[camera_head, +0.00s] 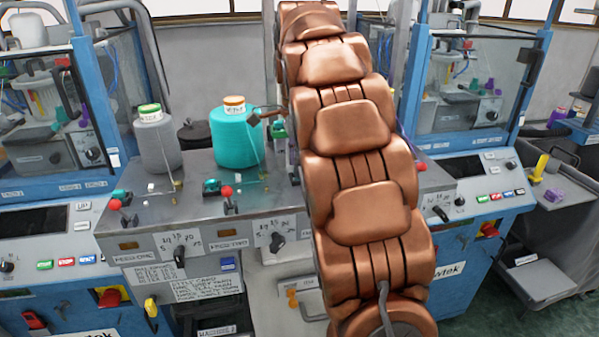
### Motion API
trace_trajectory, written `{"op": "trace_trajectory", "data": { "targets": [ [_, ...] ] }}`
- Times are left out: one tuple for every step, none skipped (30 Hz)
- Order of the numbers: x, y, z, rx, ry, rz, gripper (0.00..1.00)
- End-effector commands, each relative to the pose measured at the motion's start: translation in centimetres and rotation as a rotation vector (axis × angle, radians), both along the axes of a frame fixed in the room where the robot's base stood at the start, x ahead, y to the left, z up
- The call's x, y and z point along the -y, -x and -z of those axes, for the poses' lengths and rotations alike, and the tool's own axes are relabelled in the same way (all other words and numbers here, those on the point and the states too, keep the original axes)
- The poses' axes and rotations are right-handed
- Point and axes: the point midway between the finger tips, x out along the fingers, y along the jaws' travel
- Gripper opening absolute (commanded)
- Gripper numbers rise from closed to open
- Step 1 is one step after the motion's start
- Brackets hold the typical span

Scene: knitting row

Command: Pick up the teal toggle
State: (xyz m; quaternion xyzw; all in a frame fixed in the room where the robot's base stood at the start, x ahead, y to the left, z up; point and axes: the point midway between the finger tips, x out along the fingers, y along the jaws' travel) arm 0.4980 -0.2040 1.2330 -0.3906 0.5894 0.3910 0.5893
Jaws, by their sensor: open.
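A small teal toggle-like piece (211,187) with dark parts sits on the grey machine top, just left of a red ball knob (226,191). A similar teal piece (122,197) sits farther left, beside another red ball knob (115,205). I cannot tell which of the two is the teal toggle. My copper arm runs from the bottom centre up to the top of the view, right of both pieces.
A large teal yarn cone (236,138) and a grey cone (157,142) stand behind the teal pieces. Blue-framed machines flank the grey bench (265,199) on both sides. A grey cart (577,199) at right bears yellow and purple pieces.

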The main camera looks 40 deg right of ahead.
Motion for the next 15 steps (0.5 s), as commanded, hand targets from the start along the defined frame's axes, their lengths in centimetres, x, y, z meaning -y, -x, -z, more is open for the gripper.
{"op": "trace_trajectory", "data": {
  "targets": [
    [0.0, 0.1, 0.2, -0.002, -0.001, 0.0, 0.46],
    [-0.1, 0.1, 0.4, -0.003, -0.001, 0.0, 0.46],
    [-0.1, 0.1, 0.7, -0.003, -0.002, 0.001, 0.46],
    [-0.1, 0.2, 0.9, -0.004, -0.003, 0.001, 0.46],
    [-0.1, 0.2, 1.0, -0.003, -0.002, 0.001, 0.46],
    [0.0, 0.1, 1.2, -0.002, -0.002, 0.001, 0.46],
    [0.0, 0.1, 1.2, -0.001, -0.002, 0.001, 0.46],
    [0.0, 0.1, 1.3, -0.001, 0.0, 0.001, 0.46],
    [0.0, 0.1, 1.3, 0.0, 0.0, 0.001, 0.46],
    [0.0, 0.1, 1.3, 0.0, 0.0, 0.001, 0.46],
    [0.0, 0.1, 1.3, 0.0, 0.0, 0.001, 0.46],
    [0.0, 0.1, 1.3, 0.0, 0.0, 0.001, 0.46],
    [0.0, 0.1, 1.3, 0.0, 0.0, 0.001, 0.46],
    [0.0, 0.1, 1.3, 0.0, 0.0, 0.001, 0.44],
    [0.0, 0.1, 1.3, 0.0, 0.0, 0.001, 0.4]
  ]
}}
